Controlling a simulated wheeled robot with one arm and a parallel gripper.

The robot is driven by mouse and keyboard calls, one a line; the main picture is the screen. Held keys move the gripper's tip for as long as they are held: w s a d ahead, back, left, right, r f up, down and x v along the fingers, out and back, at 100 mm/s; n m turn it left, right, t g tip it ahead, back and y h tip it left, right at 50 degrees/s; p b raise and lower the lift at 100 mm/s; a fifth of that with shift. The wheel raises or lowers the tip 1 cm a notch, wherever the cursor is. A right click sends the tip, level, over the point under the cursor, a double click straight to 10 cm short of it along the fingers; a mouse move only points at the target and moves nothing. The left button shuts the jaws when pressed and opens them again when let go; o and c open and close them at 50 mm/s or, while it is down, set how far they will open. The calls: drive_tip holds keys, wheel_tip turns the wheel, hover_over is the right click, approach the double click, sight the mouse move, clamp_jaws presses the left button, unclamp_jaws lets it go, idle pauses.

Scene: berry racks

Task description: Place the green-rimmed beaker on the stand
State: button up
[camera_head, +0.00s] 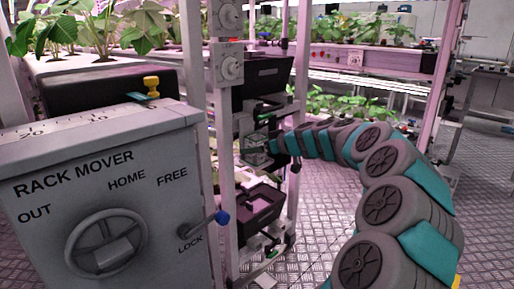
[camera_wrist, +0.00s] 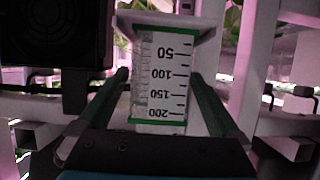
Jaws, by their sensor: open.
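The green-rimmed beaker (camera_wrist: 160,78) is clear, with a white scale strip marked 50 to 200. In the wrist view its numbers read upside down, with a green edge at top and bottom. My gripper (camera_wrist: 165,92) is open, one dark green finger on each side of the beaker. Gaps show beside it, and its far end meets a pale plate (camera_wrist: 205,28), which may be the stand; I cannot be sure. In the head view my gripper (camera_head: 268,146) reaches into the rack column, and the beaker (camera_head: 254,150) shows small at its tip.
A grey rack mover box (camera_head: 110,190) with a handwheel and blue-knobbed lever stands at left. White rack posts (camera_head: 225,120) rise close to my gripper. Dark bins (camera_head: 264,205) sit above and below it. Plant racks stand behind; metal floor (camera_head: 325,225) is open around my arm.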

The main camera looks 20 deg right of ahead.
drive_tip(key=shift+r, duration=0.15)
drive_tip(key=v, duration=1.2)
drive_tip(key=shift+b, duration=0.4)
